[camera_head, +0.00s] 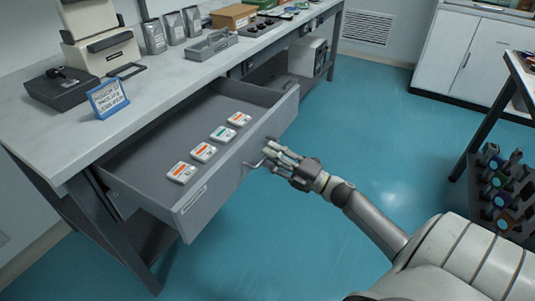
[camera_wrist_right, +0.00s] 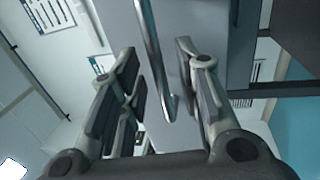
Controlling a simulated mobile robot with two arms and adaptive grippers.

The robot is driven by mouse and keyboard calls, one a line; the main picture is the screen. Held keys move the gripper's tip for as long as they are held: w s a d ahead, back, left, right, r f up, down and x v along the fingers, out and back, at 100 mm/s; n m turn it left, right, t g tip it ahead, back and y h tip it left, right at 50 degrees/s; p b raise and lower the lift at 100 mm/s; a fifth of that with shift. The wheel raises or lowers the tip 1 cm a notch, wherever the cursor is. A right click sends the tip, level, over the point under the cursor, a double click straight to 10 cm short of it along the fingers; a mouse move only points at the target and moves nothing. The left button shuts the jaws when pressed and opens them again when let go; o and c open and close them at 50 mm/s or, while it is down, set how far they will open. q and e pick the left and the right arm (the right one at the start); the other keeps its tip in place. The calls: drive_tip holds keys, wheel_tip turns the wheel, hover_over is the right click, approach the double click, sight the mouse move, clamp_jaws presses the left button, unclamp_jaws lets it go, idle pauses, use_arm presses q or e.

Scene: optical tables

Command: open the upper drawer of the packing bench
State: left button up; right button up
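The packing bench (camera_head: 40,130) stands at the left with its upper drawer (camera_head: 225,178) pulled well out. The drawer holds several small white packets with orange or green labels. My right gripper (camera_head: 268,156) is at the middle of the drawer front, beside the metal bar handle (camera_head: 256,164). In the right wrist view the handle (camera_wrist_right: 151,50) runs between the two fingers (camera_wrist_right: 158,75), which stand apart with gaps on both sides. The right gripper looks open. My left gripper is not in view.
On the bench top are a dark device (camera_head: 62,88), a small blue-framed sign (camera_head: 108,98), grey pouches (camera_head: 173,27) and a grey tray (camera_head: 210,45). Blue floor (camera_head: 350,130) is free right of the drawer. A dark rack (camera_head: 500,190) stands at the right.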

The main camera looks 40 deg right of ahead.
drive_tip(key=v, duration=1)
drive_tip(key=shift+s, duration=0.2)
drive_tip(key=shift+d+f, duration=0.1)
